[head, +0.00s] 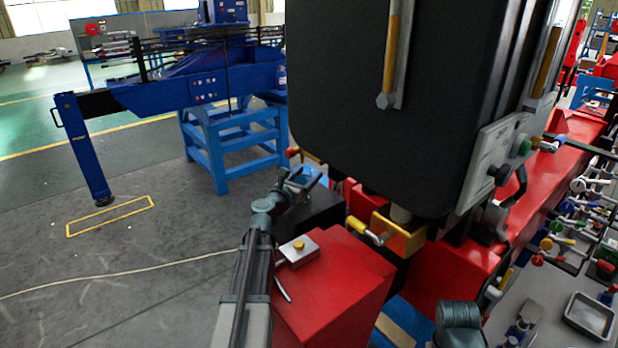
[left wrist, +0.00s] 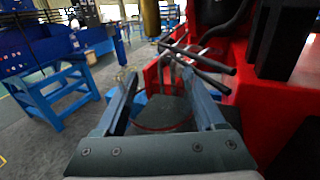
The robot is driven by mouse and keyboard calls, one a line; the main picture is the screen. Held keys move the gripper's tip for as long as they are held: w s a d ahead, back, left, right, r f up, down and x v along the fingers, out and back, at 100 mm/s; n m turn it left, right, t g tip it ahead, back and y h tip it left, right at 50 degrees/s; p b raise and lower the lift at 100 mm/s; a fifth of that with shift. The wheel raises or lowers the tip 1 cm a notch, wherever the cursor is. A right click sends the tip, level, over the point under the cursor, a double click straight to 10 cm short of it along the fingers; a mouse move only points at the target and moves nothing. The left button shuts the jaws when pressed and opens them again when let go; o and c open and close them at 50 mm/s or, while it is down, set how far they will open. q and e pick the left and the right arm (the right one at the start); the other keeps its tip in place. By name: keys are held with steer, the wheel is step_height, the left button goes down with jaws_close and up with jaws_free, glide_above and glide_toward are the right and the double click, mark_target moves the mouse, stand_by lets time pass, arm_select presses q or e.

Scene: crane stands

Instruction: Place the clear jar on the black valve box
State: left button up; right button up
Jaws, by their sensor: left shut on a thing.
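My left gripper (head: 302,178) reaches in from the lower left in the head view. Its jaws are over the black valve box (head: 322,210), which sits beside the red housing. In the left wrist view the gripper (left wrist: 165,100) is shut on the clear jar (left wrist: 163,112), faintly seen between the two fingers. The jar is see-through, so its outline is hard to make out. A dark surface shows through and below it. I cannot tell whether the jar touches the box.
A red box (head: 340,285) with a small metal plate and yellow knob (head: 298,248) stands beside my left arm. A large black cabinet (head: 400,110) overhangs on the right. Metal levers (left wrist: 200,65) stand close beyond the fingers. Open floor (head: 130,260) lies left.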

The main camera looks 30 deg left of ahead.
arm_select(q)
steer(key=shift+f, duration=0.25)
steer(key=o, duration=1.3)
steer(key=shift+r, duration=0.1)
steer(key=shift+o, duration=0.2)
steer(key=shift+r, duration=0.25)
steer(key=s, duration=1.2)
steer(key=shift+f, duration=0.1)
